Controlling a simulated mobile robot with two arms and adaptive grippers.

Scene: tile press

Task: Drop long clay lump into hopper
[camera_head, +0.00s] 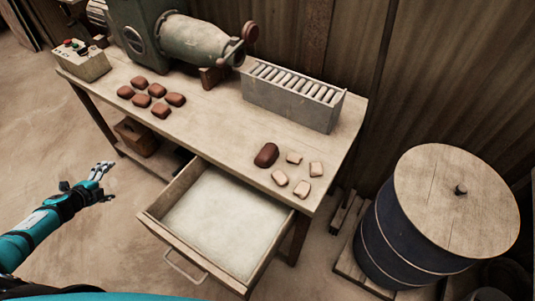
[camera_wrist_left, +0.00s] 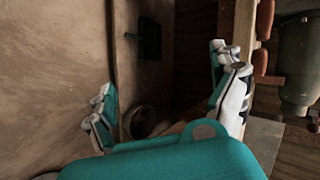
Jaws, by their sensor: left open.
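A dark brown, longer clay lump (camera_head: 266,155) lies on the right part of the wooden table, beside several small pale pieces (camera_head: 293,158). A green-grey press machine (camera_head: 190,40) with a horizontal barrel stands at the back of the table. Its top is cut off by the picture edge, and I cannot make out a hopper opening. My left gripper (camera_head: 106,182) is open and empty, off the table's front left side and far from the long lump. Its spread fingers also show in the left wrist view (camera_wrist_left: 165,92). My right gripper is out of view.
Several reddish clay lumps (camera_head: 141,100) lie on the table's left part. A grey slotted rack (camera_head: 290,103) stands at the back. An open drawer (camera_head: 172,246) juts out in front. A lidded blue barrel (camera_head: 385,240) stands right. A control box (camera_head: 83,65) sits at the left end.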

